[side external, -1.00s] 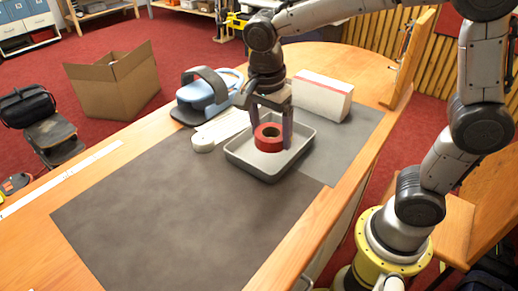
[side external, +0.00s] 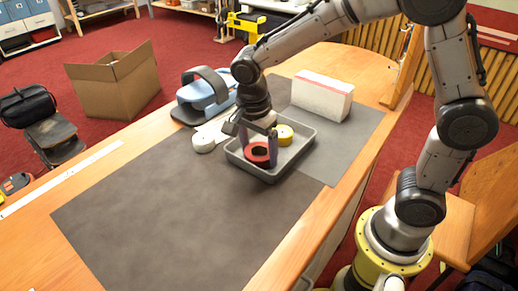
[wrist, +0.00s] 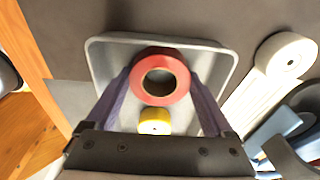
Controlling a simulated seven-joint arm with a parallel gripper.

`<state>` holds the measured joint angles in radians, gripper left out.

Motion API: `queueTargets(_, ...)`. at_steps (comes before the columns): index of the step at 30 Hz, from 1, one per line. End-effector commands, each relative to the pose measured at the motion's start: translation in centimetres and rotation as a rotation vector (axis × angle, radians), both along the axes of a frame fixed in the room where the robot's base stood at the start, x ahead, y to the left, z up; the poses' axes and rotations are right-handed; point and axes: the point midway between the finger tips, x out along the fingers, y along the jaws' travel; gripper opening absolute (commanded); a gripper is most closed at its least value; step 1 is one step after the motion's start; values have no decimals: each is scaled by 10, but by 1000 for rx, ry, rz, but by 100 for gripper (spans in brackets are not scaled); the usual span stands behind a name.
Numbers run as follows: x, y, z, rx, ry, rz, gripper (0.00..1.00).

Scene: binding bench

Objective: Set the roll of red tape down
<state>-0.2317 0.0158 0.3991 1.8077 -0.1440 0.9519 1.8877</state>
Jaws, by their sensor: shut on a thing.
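The roll of red tape (side external: 251,158) is between the fingers of my gripper (side external: 258,147) in the side view. The wrist view shows the red roll (wrist: 140,87) with its round hole facing the camera and a finger of my gripper (wrist: 161,82) against each side. The roll appears over the near-left part of a grey tray (side external: 290,164). In the wrist view it overlaps the rim of the tray (wrist: 226,62). I cannot tell whether its underside touches anything.
A yellow roll (side external: 285,136) lies in the tray, beside the red one. A white roll (side external: 202,145) is on the bench left of the tray. A white box (side external: 322,96) stands behind. The dark mat (side external: 170,205) is clear at the left.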

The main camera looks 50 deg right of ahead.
Motion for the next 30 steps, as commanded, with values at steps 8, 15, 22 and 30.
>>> queueTargets(8, 0, 0, -2, 0, 1, 0, 100)
queueTargets(15, 1, 1, 8, 1, -4, 0, 100)
queueTargets(22, 1, 6, 49, 1, -6, 2, 100)
queueTargets(30, 1, 12, 100, 1, -3, 1, 100)
